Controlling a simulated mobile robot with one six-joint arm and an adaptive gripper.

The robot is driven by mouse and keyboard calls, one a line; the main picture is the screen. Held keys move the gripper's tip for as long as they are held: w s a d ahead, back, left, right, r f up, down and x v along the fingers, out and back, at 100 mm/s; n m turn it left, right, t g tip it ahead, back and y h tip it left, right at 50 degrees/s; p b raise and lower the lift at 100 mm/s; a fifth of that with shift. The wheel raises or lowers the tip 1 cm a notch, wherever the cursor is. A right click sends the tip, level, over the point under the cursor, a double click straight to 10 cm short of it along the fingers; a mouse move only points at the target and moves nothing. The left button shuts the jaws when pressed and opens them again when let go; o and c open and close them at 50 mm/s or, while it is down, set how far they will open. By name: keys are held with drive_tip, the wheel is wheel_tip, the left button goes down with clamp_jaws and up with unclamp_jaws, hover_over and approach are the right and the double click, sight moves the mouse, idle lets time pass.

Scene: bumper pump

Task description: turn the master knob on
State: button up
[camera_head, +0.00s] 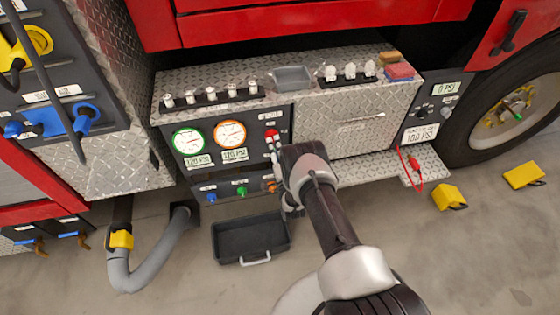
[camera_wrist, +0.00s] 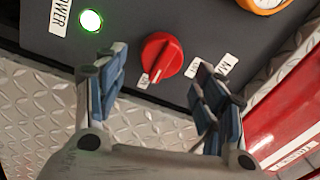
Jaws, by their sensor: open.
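The red master knob (camera_wrist: 162,56) sits on the dark pump panel (camera_wrist: 215,35). The green power light (camera_wrist: 91,20) is lit. My gripper (camera_wrist: 160,82) is open, with its fingers on either side of the knob in the picture and nothing between them. I see no clear contact. In the head view the knob (camera_head: 271,134) shows just above my gripper (camera_head: 279,148).
Two gauges (camera_head: 230,134) lie left of the knob. Coloured small knobs (camera_head: 242,191) sit below them. A dark tray (camera_head: 250,238) is on the floor under the panel. A silver ledge (camera_head: 370,172) runs to the right. Small items stand on top.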

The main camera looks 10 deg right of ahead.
drive_tip(key=s, duration=0.8)
drive_tip(key=shift+s+f, duration=0.3)
drive_tip(key=shift+f, duration=0.05)
drive_tip(key=shift+s, duration=0.1)
